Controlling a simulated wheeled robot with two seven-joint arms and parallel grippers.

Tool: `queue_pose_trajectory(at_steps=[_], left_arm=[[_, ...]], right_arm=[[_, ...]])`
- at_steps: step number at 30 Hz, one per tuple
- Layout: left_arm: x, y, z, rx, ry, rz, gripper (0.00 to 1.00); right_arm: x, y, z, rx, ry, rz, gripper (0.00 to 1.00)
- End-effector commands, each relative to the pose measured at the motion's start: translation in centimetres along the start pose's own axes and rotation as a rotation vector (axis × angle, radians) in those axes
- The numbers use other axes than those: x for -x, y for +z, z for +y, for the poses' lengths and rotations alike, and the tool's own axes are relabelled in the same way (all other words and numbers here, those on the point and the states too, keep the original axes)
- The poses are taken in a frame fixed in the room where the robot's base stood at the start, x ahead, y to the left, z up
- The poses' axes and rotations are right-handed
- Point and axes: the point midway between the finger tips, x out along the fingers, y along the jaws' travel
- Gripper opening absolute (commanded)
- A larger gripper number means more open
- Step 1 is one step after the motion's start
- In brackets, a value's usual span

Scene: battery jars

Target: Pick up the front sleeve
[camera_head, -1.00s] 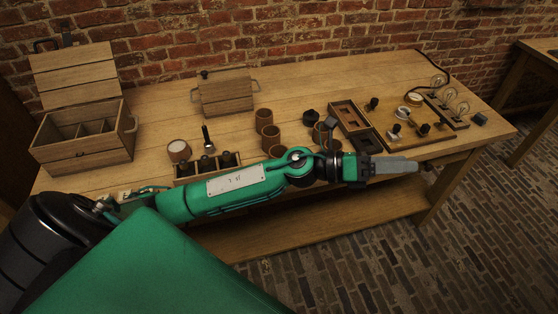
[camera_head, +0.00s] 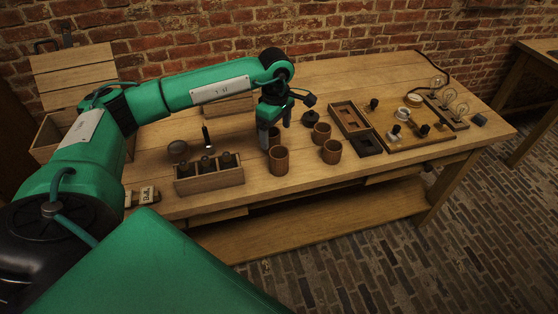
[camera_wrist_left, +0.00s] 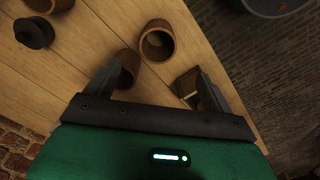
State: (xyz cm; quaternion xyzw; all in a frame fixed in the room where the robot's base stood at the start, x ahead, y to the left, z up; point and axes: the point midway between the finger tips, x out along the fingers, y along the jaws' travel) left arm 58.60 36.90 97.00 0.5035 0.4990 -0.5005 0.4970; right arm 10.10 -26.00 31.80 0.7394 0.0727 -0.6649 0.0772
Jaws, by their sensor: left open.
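Several brown cylindrical sleeves stand upright on the table. One sleeve (camera_head: 279,162) stands close to the near side, just below my left gripper (camera_head: 274,133). The same open-topped sleeve shows in the left wrist view (camera_wrist_left: 157,42), ahead of the gap between the fingers. Another sleeve (camera_wrist_left: 127,68) is partly hidden behind the left finger there. Two more sleeves (camera_head: 332,153) (camera_head: 321,133) stand to the right. My left gripper (camera_wrist_left: 158,88) points down, open and empty, above the table. My right gripper is not in view.
A wooden rack with dark cylinders (camera_head: 210,182) stands left of the front sleeve. A black knobbed lid (camera_head: 310,118), a compartment tray (camera_head: 349,116) and a board with bulbs (camera_head: 430,130) lie right. A wooden chest (camera_head: 70,62) stands far left, partly behind my arm.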

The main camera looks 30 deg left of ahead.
Motion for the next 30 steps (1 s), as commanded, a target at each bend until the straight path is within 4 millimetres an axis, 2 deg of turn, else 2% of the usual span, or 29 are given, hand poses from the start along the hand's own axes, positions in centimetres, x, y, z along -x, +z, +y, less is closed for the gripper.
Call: queue_pose_trajectory(at_steps=[9, 17, 22, 25, 30], left_arm=[[-6.0, 0.2, -0.1, -0.001, -0.004, -0.003, 0.87], [-7.9, 0.3, 0.0, -0.001, -0.004, -0.004, 0.87], [-10.3, 0.7, 0.4, -0.001, -0.005, -0.005, 0.87], [-11.7, 0.7, 0.4, -0.001, -0.003, -0.005, 0.87], [-12.5, 0.7, 0.4, -0.001, -0.001, -0.006, 0.87]], right_arm=[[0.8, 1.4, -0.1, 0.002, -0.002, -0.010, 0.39], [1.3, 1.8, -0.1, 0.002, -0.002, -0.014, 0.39], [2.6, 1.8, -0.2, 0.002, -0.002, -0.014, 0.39], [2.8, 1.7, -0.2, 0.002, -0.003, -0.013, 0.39], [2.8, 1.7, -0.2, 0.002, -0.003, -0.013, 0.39]])
